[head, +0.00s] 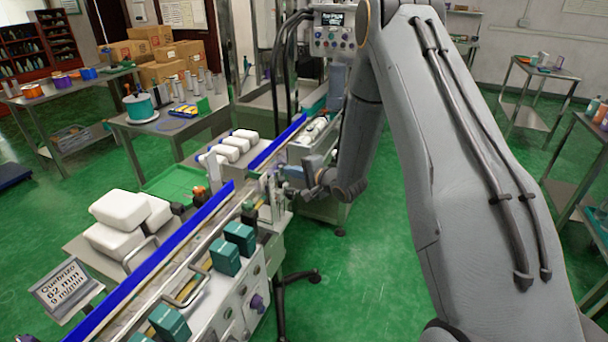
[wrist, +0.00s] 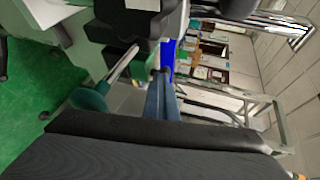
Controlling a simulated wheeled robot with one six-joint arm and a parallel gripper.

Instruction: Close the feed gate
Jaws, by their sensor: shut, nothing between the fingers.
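The feed gate cannot be told apart for sure; the fittings where the blue-railed conveyor (head: 165,255) meets the machine are small and partly hidden by my wrist. My gripper (head: 308,190) is beside those fittings, on the conveyor's right side, at about rail height. In the wrist view my gripper (wrist: 161,80) shows as narrow fingers close together, shut and empty. A metal rod with a dark green knob (wrist: 90,98) stands just left of the fingers, joined to a dark block (wrist: 122,55). Whether the fingers touch any of this cannot be told.
White packs (head: 122,210) lie on the conveyor's left side. Green-blue boxes (head: 225,258) sit on its near side. A control panel (head: 333,35) stands above the machine. Side tables (head: 165,120) are at the left. Green floor (head: 375,260) is open at the right of the conveyor.

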